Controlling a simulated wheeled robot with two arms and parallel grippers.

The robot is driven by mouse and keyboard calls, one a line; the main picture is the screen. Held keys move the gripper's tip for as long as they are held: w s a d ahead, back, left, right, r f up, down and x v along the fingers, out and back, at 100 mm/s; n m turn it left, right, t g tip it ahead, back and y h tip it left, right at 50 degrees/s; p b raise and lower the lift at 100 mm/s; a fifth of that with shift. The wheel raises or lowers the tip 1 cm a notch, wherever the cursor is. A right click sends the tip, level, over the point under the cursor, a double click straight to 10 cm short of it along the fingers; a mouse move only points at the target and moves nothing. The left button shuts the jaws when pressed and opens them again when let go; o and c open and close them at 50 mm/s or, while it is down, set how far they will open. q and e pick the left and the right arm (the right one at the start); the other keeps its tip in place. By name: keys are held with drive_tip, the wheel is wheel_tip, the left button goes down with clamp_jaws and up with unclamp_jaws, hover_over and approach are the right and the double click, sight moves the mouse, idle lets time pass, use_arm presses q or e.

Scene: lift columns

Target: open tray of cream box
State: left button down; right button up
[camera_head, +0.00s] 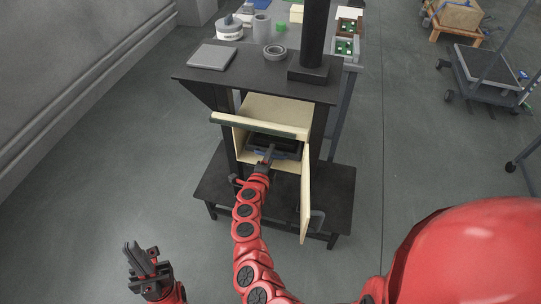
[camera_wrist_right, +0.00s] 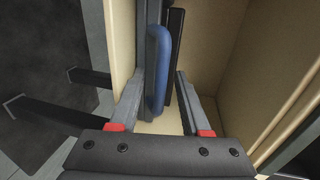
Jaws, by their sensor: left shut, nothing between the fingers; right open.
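The cream box (camera_head: 241,146) sits under the black table top, with its door panel (camera_head: 305,200) swung out at right and its upper front panel (camera_head: 260,125) tilted out. My left gripper (camera_head: 140,254) is shut and empty, low at left, away from the box.
The black stand (camera_head: 195,87) has a black column (camera_head: 315,40), a grey ring (camera_head: 275,52) and a flat grey plate (camera_head: 212,56) on top. Its lower shelf (camera_head: 337,190) sticks out below the box. A cart (camera_head: 480,65) stands at right. The floor at left is clear.

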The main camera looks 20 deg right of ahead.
drive_tip(key=shift+w, duration=0.1)
drive_tip(key=shift+d, duration=0.1)
clamp_jaws()
idle(1.3)
